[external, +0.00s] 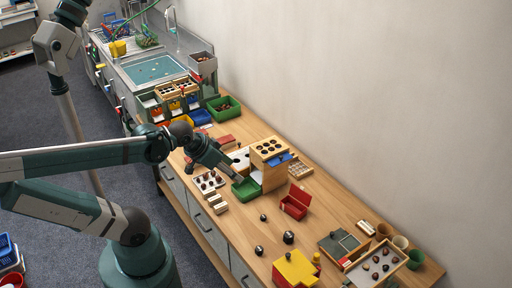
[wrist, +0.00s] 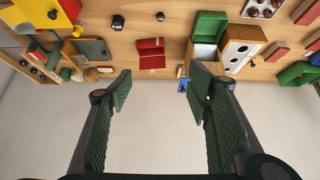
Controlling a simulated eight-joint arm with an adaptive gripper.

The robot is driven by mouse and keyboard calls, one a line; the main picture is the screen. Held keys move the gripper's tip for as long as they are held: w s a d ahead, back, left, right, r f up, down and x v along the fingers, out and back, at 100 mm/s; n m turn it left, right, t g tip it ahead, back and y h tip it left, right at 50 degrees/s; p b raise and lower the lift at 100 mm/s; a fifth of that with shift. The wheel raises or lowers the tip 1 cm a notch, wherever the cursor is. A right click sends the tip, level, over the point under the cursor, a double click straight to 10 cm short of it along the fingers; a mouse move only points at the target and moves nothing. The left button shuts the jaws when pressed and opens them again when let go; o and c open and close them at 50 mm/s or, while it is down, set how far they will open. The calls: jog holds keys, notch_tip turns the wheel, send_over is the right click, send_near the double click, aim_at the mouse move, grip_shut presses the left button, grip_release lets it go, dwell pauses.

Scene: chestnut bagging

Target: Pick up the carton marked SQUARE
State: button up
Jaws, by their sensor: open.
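I cannot read the word SQUARE in either view, so I cannot tell which carton bears it. Red carton-like blocks lie at the right of the wrist view, one of them (wrist: 277,50) beside the wooden dispenser (wrist: 238,48). In the external view my gripper (external: 234,171) hangs near the wooden dispenser (external: 270,153) and a green tray (external: 246,189).
An open red box (external: 295,203) stands right of the dispenser; it also shows in the wrist view (wrist: 151,54). A yellow-and-red box (external: 295,268) and a tray of chestnuts (external: 377,266) lie nearer the camera. A sink (external: 153,69) is beyond. The wall bounds the counter's far side.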

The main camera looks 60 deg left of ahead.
aim_at(226, 142)
jog(key=shift+o, duration=0.7)
